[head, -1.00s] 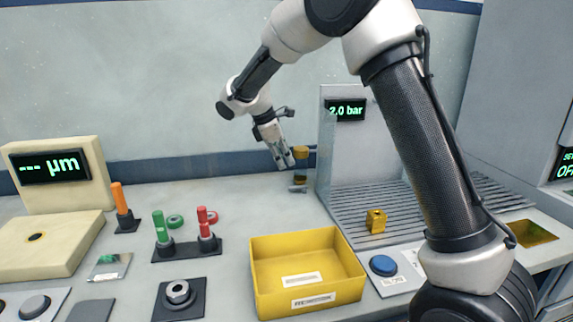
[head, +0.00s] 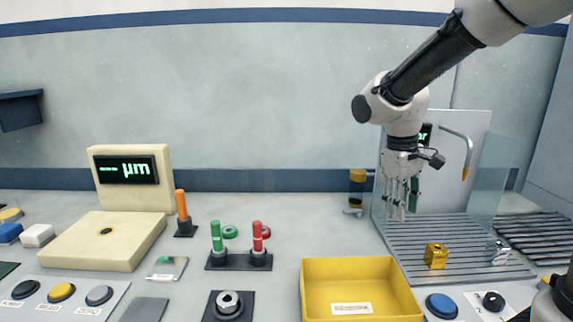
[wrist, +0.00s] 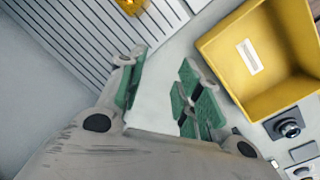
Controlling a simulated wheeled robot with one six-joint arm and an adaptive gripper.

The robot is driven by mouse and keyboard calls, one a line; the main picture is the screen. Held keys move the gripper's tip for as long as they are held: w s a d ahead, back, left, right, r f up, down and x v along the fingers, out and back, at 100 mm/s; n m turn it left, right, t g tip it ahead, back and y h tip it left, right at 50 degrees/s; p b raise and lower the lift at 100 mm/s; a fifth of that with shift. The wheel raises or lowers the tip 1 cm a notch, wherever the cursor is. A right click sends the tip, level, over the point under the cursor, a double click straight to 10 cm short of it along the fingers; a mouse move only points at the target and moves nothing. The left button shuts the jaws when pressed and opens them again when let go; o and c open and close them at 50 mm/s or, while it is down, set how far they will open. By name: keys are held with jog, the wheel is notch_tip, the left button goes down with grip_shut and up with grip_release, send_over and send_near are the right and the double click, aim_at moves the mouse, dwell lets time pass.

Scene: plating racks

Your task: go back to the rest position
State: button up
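My gripper (head: 397,200) hangs pointing down at the end of my arm, in front of the back panel and above the left back part of the grooved drain board (head: 440,232). In the wrist view my gripper (wrist: 160,88) shows its green-padded fingers apart, with nothing between them. A brass block (head: 436,256) sits on the drain board, clear of the fingers. It also shows at the top of the wrist view (wrist: 132,5).
An amber-capped container (head: 357,180) stands left of the gripper by the wall. A metal part (head: 497,253) lies on the board's right. Red and green plug gauges (head: 257,238) and a µm display (head: 128,170) stand left.

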jog(key=s+d+r+m+t, duration=0.2)
jog(key=s+d, duration=0.3)
jog(key=s, duration=0.3)
jog(key=s+d+r+m+t+y, duration=0.1)
jog(key=s+d+r+m, duration=0.3)
jog(key=s, duration=0.5)
jog(key=shift+d+t+y, duration=0.3)
jog(key=shift+d+t, duration=0.2)
jog(key=shift+t, duration=0.2)
jog(key=shift+r, duration=0.1)
